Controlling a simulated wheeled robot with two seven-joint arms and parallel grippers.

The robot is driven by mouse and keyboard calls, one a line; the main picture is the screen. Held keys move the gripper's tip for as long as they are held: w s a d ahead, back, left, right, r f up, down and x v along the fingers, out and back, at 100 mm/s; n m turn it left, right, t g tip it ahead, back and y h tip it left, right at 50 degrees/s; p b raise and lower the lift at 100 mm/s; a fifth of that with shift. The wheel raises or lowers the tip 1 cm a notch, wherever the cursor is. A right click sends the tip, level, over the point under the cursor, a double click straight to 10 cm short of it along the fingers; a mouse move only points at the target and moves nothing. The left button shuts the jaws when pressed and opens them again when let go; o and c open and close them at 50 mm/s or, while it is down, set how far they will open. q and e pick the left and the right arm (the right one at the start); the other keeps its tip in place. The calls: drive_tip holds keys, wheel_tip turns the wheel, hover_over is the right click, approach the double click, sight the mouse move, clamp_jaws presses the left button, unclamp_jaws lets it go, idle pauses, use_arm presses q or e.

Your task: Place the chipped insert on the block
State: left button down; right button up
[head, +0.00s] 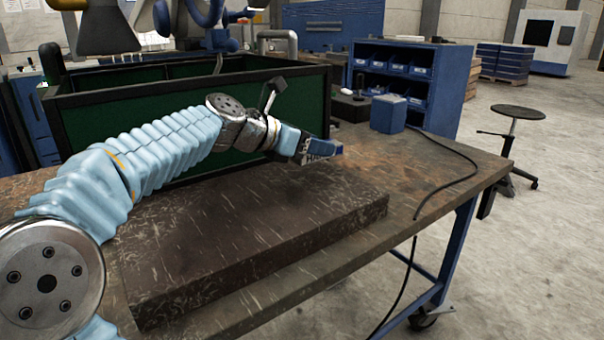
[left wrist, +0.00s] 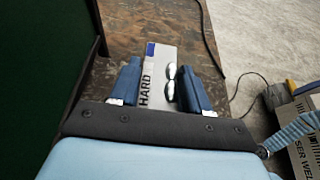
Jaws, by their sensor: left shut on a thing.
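My left gripper (head: 318,148) reaches in from the left and is shut on a pale piece lettered HARD with a blue end. In the left wrist view this piece (left wrist: 156,85) lies between the two blue fingers of the left gripper (left wrist: 160,84). Two small shiny silver shapes (left wrist: 170,80) show by the right finger. I cannot make out which part is the chipped insert. A thick dark brown slab (head: 250,220) lies on the bench below the gripper. A blue block (head: 388,113) stands farther back on the bench, to the right. My right gripper is not in view.
A green-walled bin with a black rim (head: 180,92) stands behind my left arm. A black cable (head: 455,185) runs over the worn workbench (head: 425,165) and its right edge. A stool (head: 518,112) and a blue shelf unit (head: 440,80) stand beyond.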

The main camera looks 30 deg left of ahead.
sight(313, 179)
use_arm(q)
drive_tip(key=shift+f+b, duration=0.7)
drive_tip(key=shift+f, duration=1.55)
drive_tip(key=shift+f, duration=0.1)
drive_tip(key=c, duration=0.5)
unclamp_jaws()
drive_tip(key=shift+s, duration=0.1)
drive_tip(key=v, duration=1.2)
